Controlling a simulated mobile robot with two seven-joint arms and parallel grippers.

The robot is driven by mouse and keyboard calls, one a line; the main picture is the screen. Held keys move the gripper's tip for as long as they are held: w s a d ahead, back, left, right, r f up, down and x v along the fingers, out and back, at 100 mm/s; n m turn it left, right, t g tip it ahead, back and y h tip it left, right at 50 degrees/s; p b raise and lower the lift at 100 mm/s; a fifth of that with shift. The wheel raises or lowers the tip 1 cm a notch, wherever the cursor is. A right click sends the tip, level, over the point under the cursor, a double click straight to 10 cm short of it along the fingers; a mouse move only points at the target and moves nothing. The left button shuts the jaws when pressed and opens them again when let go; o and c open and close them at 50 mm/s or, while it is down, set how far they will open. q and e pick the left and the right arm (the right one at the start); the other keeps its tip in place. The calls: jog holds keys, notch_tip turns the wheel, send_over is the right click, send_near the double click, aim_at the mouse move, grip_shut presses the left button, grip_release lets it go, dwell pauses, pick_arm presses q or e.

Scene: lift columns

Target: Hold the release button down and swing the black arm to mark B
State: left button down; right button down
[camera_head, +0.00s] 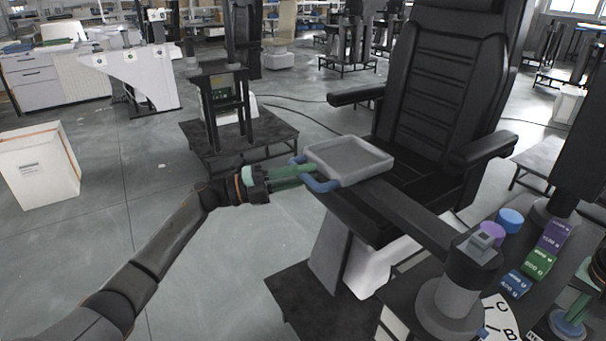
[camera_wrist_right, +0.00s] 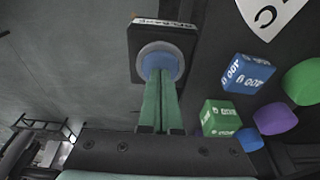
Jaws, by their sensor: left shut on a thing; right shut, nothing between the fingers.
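The black arm (camera_head: 410,213) runs from a grey pivot post (camera_head: 450,297) at lower right to a grey tray (camera_head: 348,158) in front of the black chair. A blue handle (camera_head: 322,186) sits on the tray's left side. My left gripper (camera_head: 312,172) is shut on this handle. The white dial (camera_head: 494,318) beside the post shows marks C and B; which mark the arm stands at I cannot tell. My right gripper (camera_wrist_right: 160,82) is shut and empty, its tips at the blue release button (camera_wrist_right: 160,58) on a black box. How far the button is pressed is unclear.

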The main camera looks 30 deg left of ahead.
pick_arm(q)
jog(key=shift+s, duration=0.1)
dwell(0.7)
jog(key=shift+s+a, duration=0.15)
jog(key=shift+s, duration=0.2)
jog(key=s+d+n+t+y, duration=0.1)
jog(key=s+n+t+y, duration=0.5)
jog(key=s, duration=1.1)
jog(key=shift+d+y, duration=0.2)
jog(key=shift+y, duration=0.8)
jog(key=shift+s, duration=0.1)
pick_arm(e)
jog(key=shift+f, duration=0.1)
pick_arm(q)
jog(key=c, duration=0.8)
grip_release()
jog(key=shift+o, duration=0.2)
jog(key=v, duration=1.2)
jog(key=shift+f, duration=0.2)
